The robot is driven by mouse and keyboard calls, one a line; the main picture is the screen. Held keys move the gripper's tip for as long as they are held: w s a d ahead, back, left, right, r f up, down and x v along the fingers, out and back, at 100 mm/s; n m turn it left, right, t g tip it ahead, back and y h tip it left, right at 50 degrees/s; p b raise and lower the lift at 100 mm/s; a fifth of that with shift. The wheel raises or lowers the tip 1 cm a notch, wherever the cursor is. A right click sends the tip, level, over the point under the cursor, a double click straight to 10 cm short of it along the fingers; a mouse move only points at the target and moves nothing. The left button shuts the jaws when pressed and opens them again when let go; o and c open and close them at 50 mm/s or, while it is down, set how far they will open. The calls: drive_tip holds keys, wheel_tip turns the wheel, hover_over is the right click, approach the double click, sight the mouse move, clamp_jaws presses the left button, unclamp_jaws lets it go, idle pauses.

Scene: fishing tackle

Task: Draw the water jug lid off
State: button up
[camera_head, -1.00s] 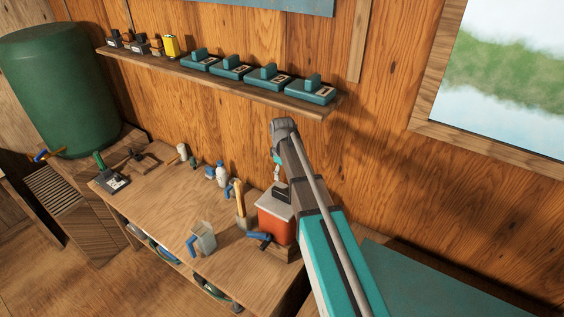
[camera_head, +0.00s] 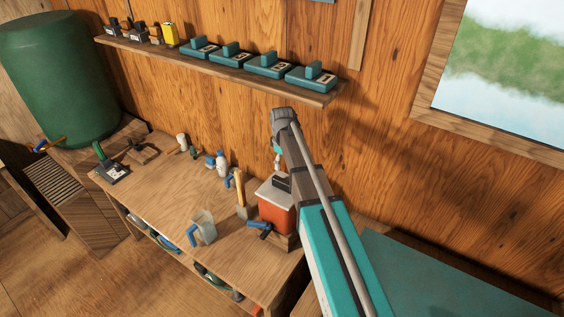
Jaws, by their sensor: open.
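The water jug (camera_head: 276,214) is an orange box-shaped container standing at the right end of the wooden bench. Its pale grey lid (camera_head: 267,190) sits on top, with a dark block-like handle (camera_head: 282,183) on it. My gripper (camera_head: 277,166) hangs from the wrist just above the lid, close to the handle. It is open, but its fingers are small and partly hidden by my arm. I cannot tell whether they touch the handle. My arm also covers part of the jug's right side.
A blue-handled tap (camera_head: 260,227) is at the jug's front. A wooden-handled tool (camera_head: 241,195) and a clear measuring jug (camera_head: 204,226) stand to its left. A wall shelf (camera_head: 230,72) with teal boxes runs above.

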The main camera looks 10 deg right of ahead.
sight(282, 180)
drive_tip(key=shift+f+b, duration=5)
drive_tip(key=shift+f, duration=0.25)
clamp_jaws()
